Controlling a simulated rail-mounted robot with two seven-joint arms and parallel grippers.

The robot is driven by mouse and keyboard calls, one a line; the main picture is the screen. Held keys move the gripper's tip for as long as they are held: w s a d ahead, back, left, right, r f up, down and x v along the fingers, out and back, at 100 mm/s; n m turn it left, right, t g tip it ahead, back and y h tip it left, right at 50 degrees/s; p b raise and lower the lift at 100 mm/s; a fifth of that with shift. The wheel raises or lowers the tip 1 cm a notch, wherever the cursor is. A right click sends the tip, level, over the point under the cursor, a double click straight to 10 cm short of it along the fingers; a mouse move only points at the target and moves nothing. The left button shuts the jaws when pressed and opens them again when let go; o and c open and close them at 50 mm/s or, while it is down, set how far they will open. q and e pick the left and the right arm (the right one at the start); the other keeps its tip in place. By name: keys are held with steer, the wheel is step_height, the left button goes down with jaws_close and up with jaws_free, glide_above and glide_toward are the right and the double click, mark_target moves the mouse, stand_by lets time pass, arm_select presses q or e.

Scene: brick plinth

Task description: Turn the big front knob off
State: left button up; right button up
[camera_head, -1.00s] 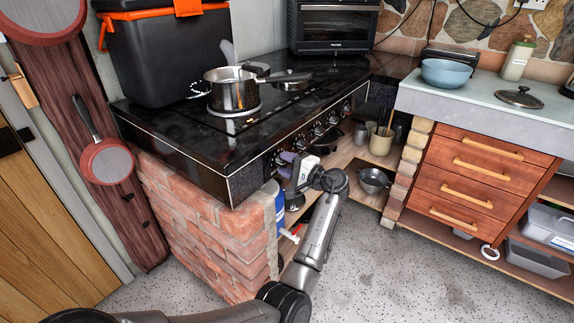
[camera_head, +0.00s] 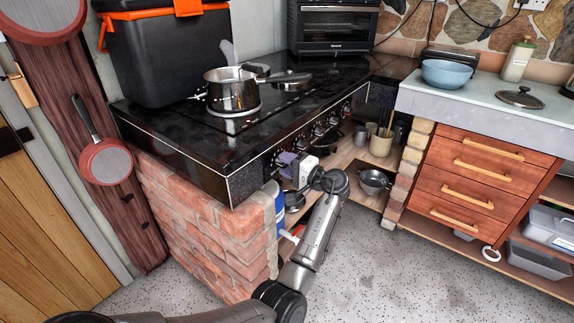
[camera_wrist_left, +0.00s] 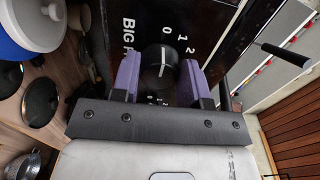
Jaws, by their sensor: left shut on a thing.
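The big front knob (camera_wrist_left: 156,68) is a round black knob with a white line, on the black stove front, beside printed "BIG F…" lettering and the marks 0, 1 and 2. Its white line points roughly toward the 0 in the left wrist view. My left gripper (camera_wrist_left: 158,80) has its purple fingers on either side of the knob and is shut on it. In the head view the left gripper (camera_head: 284,163) is at the near end of the stove's knob row, and the knob is hidden there. My right gripper is not in view.
The black stove (camera_head: 190,128) rests on a brick plinth (camera_head: 215,240) and carries a pot (camera_head: 232,96). Other knobs (camera_head: 318,130) run along its front. Pans (camera_wrist_left: 40,102) stand on the shelf below. The speckled floor ahead is clear.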

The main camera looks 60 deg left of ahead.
arm_select(q)
steer(key=o, duration=0.9)
steer(key=shift+d, duration=0.1)
steer(key=p+v, duration=0.3)
steer(key=v, duration=1)
steer(key=shift+d, duration=0.3)
steer(key=shift+w, duration=0.15)
